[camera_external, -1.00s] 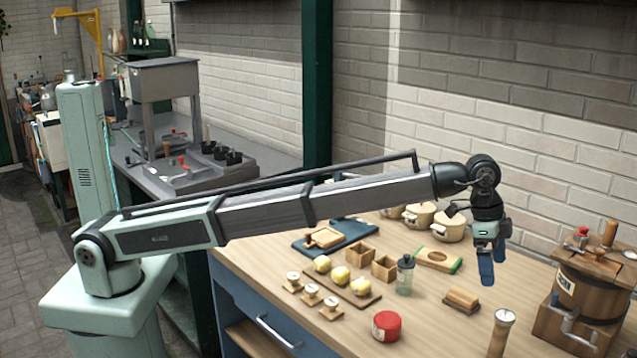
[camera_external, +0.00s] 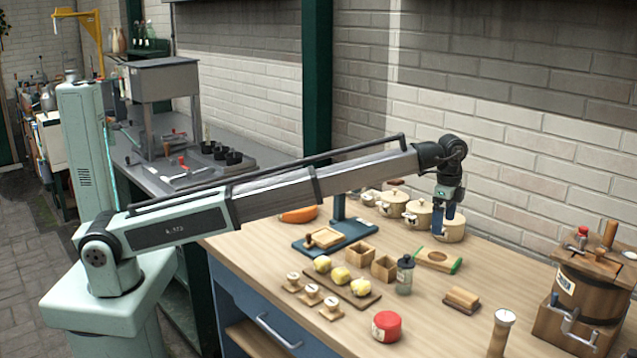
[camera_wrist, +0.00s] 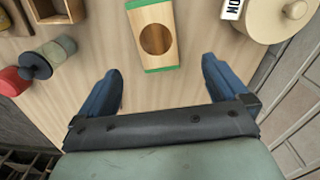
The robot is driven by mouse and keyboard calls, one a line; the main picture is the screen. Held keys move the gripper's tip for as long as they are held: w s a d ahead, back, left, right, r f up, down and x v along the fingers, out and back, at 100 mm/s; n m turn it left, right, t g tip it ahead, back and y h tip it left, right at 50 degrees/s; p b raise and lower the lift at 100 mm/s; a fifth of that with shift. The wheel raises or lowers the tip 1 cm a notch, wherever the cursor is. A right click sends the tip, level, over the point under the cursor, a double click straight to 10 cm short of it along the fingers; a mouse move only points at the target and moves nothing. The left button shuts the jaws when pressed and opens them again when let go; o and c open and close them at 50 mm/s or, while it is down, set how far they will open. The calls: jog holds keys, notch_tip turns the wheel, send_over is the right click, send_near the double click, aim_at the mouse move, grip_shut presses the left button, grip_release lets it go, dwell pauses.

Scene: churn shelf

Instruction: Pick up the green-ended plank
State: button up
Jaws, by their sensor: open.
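The green-ended plank (camera_external: 438,261) lies flat on the wooden table, near the jar and in front of the lidded pots. In the wrist view the plank (camera_wrist: 137,38) is pale wood with green ends and a dark round patch in its middle. My gripper (camera_external: 446,222) is above the table, behind the plank in the external view. In the wrist view my gripper (camera_wrist: 163,82) is open and empty, its two blue fingers spread on either side below the plank's near green end. The plank is apart from the fingers.
Lidded pots (camera_external: 418,212) stand close behind the plank. A grey jar (camera_external: 404,275) and wooden boxes (camera_external: 383,268) are to its left. A brush-like wooden block (camera_external: 462,299) lies in front. Bare tabletop (camera_external: 500,270) is to the right.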

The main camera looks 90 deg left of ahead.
send_over(437, 257)
jog(key=f, duration=0.6)
jog(key=shift+w+a, duration=0.25)
jog(key=shift+w, duration=0.05)
jog(key=shift+s+d+f, duration=0.1)
jog(key=shift+s+f, duration=0.05)
jog(key=shift+f, duration=1.15)
jog(key=shift+s+d+f, duration=0.1)
jog(key=shift+f, duration=1.15)
jog(key=shift+c, duration=0.5)
jog(key=c, duration=1)
jog(key=shift+r, duration=0.15)
